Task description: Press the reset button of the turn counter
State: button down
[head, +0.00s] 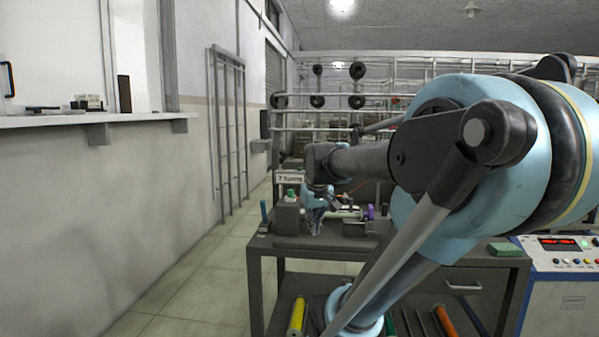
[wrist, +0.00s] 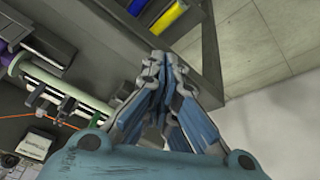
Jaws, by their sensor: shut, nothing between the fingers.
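My gripper (head: 314,228) is shut and empty, pointing down over the front left part of the dark workbench (head: 300,248). In the wrist view its fingers (wrist: 160,62) come together with nothing between them. A dark box with a green-and-white top (head: 290,196) stands just left of my gripper, under a "7 Turns" sign (head: 290,178). A winding spindle (head: 345,214) lies to the right of my gripper; it also shows in the wrist view (wrist: 62,86). I cannot tell which part is the counter's reset button.
A white control panel (head: 567,262) with a red display and several coloured buttons stands at the right. A purple part (head: 370,212) is at the spindle's right end. A yellow roll (head: 297,316) lies on the lower shelf. The floor at the left is clear.

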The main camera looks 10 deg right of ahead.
jog(key=w+r+n+t, duration=0.1)
jog(key=w+r+n, duration=0.1)
jog(key=w+r, duration=0.5)
jog(key=w+d+r+n+t, duration=0.1)
jog(key=w+r, duration=0.7)
jog(key=w, duration=1.2)
jog(key=w+r+n+t, duration=0.2)
jog(key=w+r, duration=0.6)
jog(key=w, duration=0.6)
jog(key=shift+w+d+r+n+t+h, duration=0.2)
jog(key=shift+d+n+t+h, duration=0.1)
jog(key=shift+d+t, duration=0.15)
jog(key=shift+f, duration=0.1)
jog(key=shift+f, duration=4.35)
jog(key=shift+s+f, duration=0.1)
jog(key=shift+f, duration=0.75)
jog(key=shift+r, duration=0.9)
jog(key=shift+r, duration=0.1)
jog(key=shift+r, duration=2.4)
